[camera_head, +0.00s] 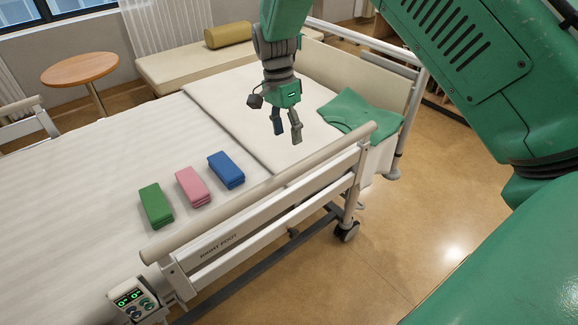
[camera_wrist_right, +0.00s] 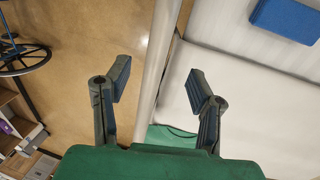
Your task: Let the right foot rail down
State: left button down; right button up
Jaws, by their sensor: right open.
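The right foot rail (camera_head: 258,190) runs along the near side of the bed, marked "RIGHT FOOT" on a lower bar. It stands raised above the mattress edge. In the right wrist view its pale top bar (camera_wrist_right: 158,72) runs between the two fingers in the picture. My right gripper (camera_head: 287,132) is open and empty, pointing down near the rail's far end. It appears above the rail; the exact gap cannot be told. A handset with green displays (camera_head: 132,300) sits at the rail's near end. My left gripper is not in view.
Green (camera_head: 156,205), pink (camera_head: 192,187) and blue (camera_head: 226,170) folded cloths lie on the mattress (camera_head: 90,170). A green garment (camera_head: 352,108) lies near the bed's end board. Floor (camera_head: 430,230) beside the bed is clear. A wheelchair wheel (camera_wrist_right: 22,62) shows in the wrist view.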

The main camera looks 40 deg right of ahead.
aim_at(293, 166)
jog(key=f, duration=0.3)
jog(key=s+f, duration=0.1)
jog(key=f, duration=0.2)
jog(key=f+p, duration=0.1)
jog(key=f, duration=0.3)
jog(key=shift+s+d, duration=0.35)
jog(key=shift+s, duration=0.05)
jog(key=shift+s+a+f, duration=0.1)
jog(key=shift+a+f, duration=0.05)
jog(key=shift+f, duration=0.55)
grip_shut()
